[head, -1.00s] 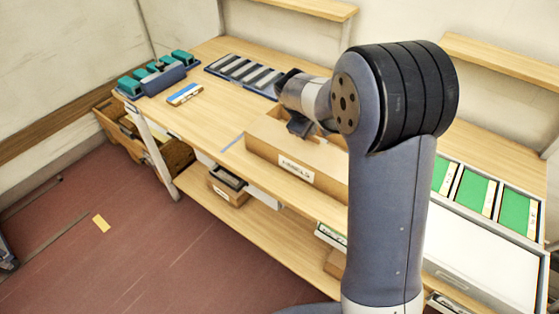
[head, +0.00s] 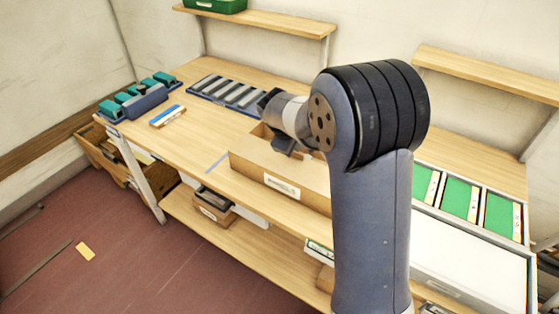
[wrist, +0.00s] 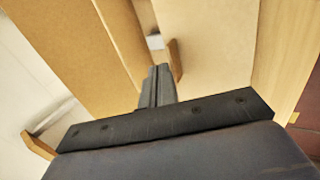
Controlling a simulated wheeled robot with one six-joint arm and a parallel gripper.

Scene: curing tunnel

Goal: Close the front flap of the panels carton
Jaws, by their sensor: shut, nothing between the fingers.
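The panels carton (head: 245,164) is a brown cardboard box with a white label on its front. It stands at the front edge of the wooden bench. My gripper is over the carton, and in the wrist view its fingertips (wrist: 157,72) are shut together and empty. A broad cardboard panel (wrist: 75,45) shows left of the fingers and another (wrist: 205,45) to their right, with a narrow gap between. I cannot tell whether the fingertips touch cardboard. My arm hides the carton's right part in the head view, so the front flap's exact angle is unclear.
A blue rack with teal pieces (head: 140,100) and a slotted tray (head: 228,92) are on the bench's left and back. A small blue-and-white item (head: 168,116) lies nearer. Green panels (head: 460,199) in a white tray are at right.

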